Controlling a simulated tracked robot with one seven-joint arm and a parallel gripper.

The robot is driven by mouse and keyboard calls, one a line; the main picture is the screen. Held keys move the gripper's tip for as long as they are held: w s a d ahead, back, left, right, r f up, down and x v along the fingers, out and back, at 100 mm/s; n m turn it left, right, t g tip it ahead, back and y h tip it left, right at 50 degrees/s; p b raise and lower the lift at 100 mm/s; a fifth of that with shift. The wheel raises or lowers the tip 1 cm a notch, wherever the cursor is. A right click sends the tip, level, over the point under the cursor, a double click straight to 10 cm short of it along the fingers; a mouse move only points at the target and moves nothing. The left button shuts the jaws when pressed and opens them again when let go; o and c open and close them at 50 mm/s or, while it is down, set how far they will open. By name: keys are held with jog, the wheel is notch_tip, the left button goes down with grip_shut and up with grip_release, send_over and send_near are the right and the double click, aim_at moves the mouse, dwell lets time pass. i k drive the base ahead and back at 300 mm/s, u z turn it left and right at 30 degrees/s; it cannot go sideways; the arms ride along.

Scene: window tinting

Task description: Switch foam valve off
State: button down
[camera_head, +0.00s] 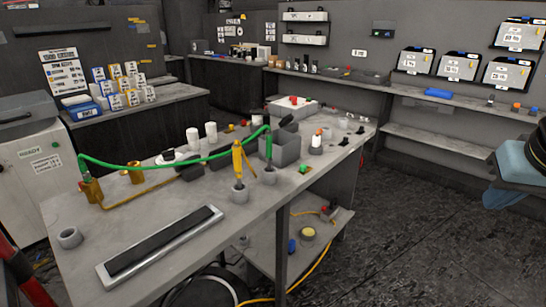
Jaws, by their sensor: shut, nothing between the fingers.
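A workbench (70,268) fills the middle of the view. A brass-coloured fitting (91,190) stands at its left end, with a green hose (150,165) arching from it to the right. A second brass fitting (134,172) stands close by. A yellow-topped tool (239,165) and a green-topped tool (269,150) stand upright in grey holders near the front edge. No part is clearly labelled as the foam valve, and I cannot tell its on or off position. My gripper is not in view.
A long dark strip in a light frame (160,243) lies on the front of the bench. A grey bin (285,150) stands towards its right. A yellow cable (325,262) runs below the bench. The dark floor (420,230) to the right is open.

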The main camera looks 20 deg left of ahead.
aim_at(303, 167)
jog(key=u, duration=0.35)
jog(key=i, duration=0.75)
jog(key=u, duration=0.5)
jog(key=k, duration=0.9)
jog(key=u, duration=0.2)
jog(key=i, duration=0.9)
jog(key=z, duration=0.1)
